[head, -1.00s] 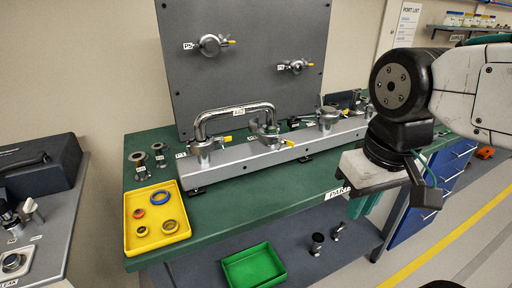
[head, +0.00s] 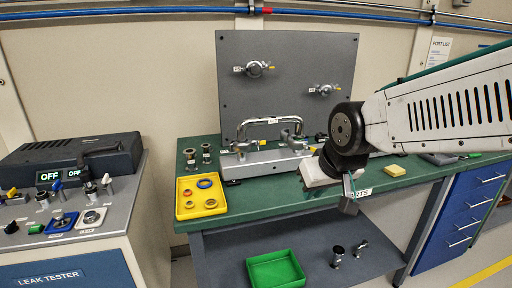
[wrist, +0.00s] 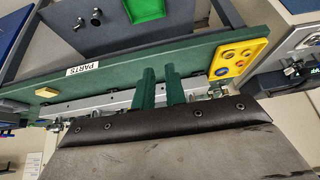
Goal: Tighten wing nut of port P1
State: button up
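Port P1 (head: 240,148) is at the left end of the silver manifold (head: 262,164) on the green bench. It is a metal clamped fitting under the left leg of a bent metal pipe (head: 271,122). A small yellow wing nut (head: 262,142) shows at its right side; how tight it is cannot be told. My gripper (head: 349,192) is empty, in front of the bench edge, right of and apart from P1. In the wrist view its two green fingers (wrist: 160,78) stand apart, with the manifold beyond them.
A yellow tray (head: 182,213) with several rings lies left of the manifold. A green bin (head: 275,270) sits on the lower shelf. The leak tester (head: 75,228) stands at the left, its displays reading OFF. A grey panel (head: 290,85) with two clamped ports rises behind the bench.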

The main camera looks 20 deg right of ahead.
jog(key=w+a+f+t, duration=0.15)
jog(key=w+t, duration=0.35)
jog(key=w, duration=1)
jog(key=t, duration=0.7)
send_near(258, 145)
jog(key=w+r, duration=0.1)
jog(key=w, duration=0.7)
grip_shut()
